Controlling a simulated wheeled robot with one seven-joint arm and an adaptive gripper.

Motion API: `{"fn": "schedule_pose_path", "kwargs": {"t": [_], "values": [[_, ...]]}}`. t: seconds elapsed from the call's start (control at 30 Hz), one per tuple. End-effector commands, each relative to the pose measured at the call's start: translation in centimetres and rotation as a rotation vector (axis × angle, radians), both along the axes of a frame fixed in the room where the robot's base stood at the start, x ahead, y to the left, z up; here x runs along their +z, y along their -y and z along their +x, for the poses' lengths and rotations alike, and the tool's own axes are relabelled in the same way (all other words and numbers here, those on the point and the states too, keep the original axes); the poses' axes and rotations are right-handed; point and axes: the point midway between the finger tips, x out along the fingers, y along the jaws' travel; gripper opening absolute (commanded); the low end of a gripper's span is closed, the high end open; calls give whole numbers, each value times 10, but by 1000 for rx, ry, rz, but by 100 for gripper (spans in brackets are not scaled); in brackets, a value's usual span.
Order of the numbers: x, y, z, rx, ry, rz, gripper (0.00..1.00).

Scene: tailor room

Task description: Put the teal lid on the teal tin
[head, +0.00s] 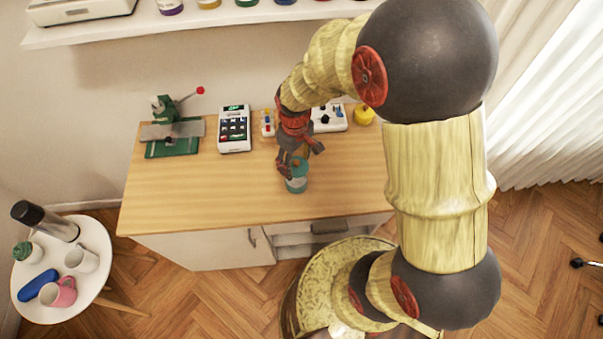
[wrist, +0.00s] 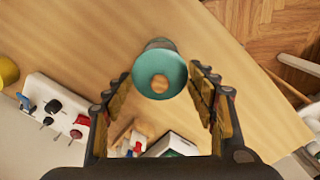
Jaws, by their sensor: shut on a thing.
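The teal lid (wrist: 148,72) is a round teal disc with a brown spot at its middle, between my gripper's (wrist: 160,84) fingertips in the wrist view. My gripper is shut on it. The teal tin (head: 296,185) stands upright on the wooden worktop near its front edge, directly below my gripper (head: 298,166) in the head view. A greyish part of the tin (wrist: 158,43) shows just past the lid's edge in the wrist view. The lid is over the tin or very close above it; I cannot tell whether they touch. My fingers partly hide the lid in the head view.
On the worktop (head: 220,190) stand a green machine (head: 172,147), a card terminal (head: 234,130), a white panel with knobs (head: 329,119) and a yellow round thing (head: 364,115). A side table (head: 98,238) with mugs is at the left. The worktop's front left is clear.

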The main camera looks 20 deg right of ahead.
Motion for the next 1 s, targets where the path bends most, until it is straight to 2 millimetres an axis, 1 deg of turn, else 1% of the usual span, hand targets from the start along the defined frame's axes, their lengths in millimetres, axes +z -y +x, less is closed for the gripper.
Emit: {"fn": "schedule_pose_path", "kwargs": {"t": [0.27, 0.63, 0.8, 1.0], "values": [[-17, 0, -2, 7, -2, 0, 38], [-52, 0, -2, 6, -2, 0, 38], [-58, 0, -2, 6, -1, 1, 38], [-58, 0, -2, 6, -1, 1, 38]]}}
